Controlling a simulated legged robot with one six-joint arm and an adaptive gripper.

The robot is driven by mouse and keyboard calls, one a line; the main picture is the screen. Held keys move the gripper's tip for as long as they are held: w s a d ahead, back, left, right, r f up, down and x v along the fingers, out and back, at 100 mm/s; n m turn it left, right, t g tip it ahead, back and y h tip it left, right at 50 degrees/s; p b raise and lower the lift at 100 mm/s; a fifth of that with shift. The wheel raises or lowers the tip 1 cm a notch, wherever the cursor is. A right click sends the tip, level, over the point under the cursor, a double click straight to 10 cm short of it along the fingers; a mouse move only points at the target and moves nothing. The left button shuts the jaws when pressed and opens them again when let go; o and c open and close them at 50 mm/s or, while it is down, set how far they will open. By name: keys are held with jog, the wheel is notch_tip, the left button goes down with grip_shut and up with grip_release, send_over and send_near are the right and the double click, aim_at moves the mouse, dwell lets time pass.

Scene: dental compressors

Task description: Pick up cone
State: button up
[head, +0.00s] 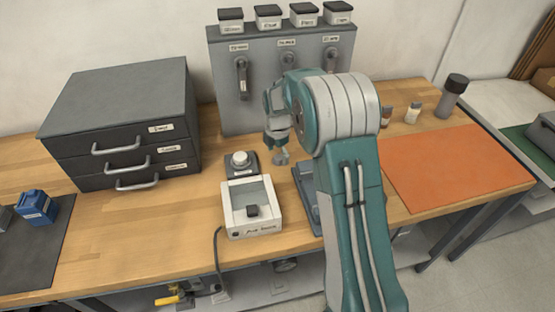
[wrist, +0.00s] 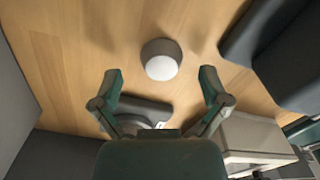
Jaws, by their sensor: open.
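A small round grey object with a pale, flat round face (wrist: 161,62) stands on the wooden bench in the wrist view; it is the likeliest cone, though its side profile is hidden from this angle. My gripper (wrist: 160,82) is open, its two fingers spread to either side below the object in the picture. Nothing is held between them. In the head view my gripper (head: 279,146) hangs over the bench, to the right of the dark device with a white knob (head: 240,160). A small grey shape shows right under the gripper there, too small to tell apart from the fingertips.
A white box with a clear window (head: 251,208) stands in front of the knob device. A grey panel with handles (head: 282,75) rises behind. A dark drawer cabinet (head: 120,125) stands left. An orange mat (head: 455,168) lies clear on the right.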

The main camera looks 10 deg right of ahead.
jog(key=shift+d+f, duration=0.2)
jog(key=shift+f, duration=0.2)
jog(key=shift+a, duration=0.15)
grip_shut()
